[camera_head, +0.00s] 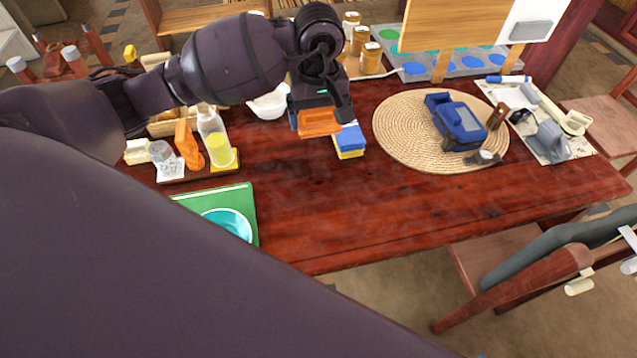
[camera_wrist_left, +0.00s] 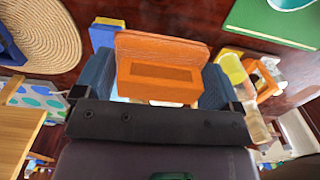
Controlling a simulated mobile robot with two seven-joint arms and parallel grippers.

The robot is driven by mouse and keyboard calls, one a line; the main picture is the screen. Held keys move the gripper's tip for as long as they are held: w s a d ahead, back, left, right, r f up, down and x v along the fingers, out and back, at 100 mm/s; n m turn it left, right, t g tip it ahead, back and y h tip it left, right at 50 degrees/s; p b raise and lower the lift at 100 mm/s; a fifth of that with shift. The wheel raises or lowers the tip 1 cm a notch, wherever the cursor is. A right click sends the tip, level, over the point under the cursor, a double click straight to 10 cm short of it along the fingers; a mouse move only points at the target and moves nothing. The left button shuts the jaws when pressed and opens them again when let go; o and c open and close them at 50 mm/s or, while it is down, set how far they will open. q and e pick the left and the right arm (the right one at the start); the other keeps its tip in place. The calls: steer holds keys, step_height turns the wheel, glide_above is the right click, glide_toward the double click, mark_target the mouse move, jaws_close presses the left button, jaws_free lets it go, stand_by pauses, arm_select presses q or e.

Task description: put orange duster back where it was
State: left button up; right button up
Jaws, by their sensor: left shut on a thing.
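My left gripper (camera_head: 318,112) is shut on the orange duster (camera_head: 318,123), a small block hanging above the red wooden table. In the left wrist view the duster (camera_wrist_left: 160,72) sits between blue finger pads on both sides of the left gripper (camera_wrist_left: 158,85). A blue and yellow sponge (camera_head: 349,139) lies on the table just right of and below the duster in the head view. It also shows beside the duster in the left wrist view (camera_wrist_left: 103,34). My right gripper is not in view.
A white bowl (camera_head: 268,104) is behind. A woven round mat (camera_head: 395,135) bears a blue case (camera_head: 458,122). The table's front middle (camera_head: 330,210) is clear.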

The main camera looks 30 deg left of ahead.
mark_target(319, 186)
arm_select(q)
step_height(319, 186, down, 20)
steer(key=shift+f+b, duration=0.2)
steer(key=shift+b, duration=0.95)
steer(key=o, duration=0.7)
steer(key=shift+r, duration=0.1)
step_height(319, 186, up, 12)
steer(key=shift+r+p, duration=0.15)
steer(key=shift+p, duration=0.65)
steer(key=shift+s, duration=0.15)
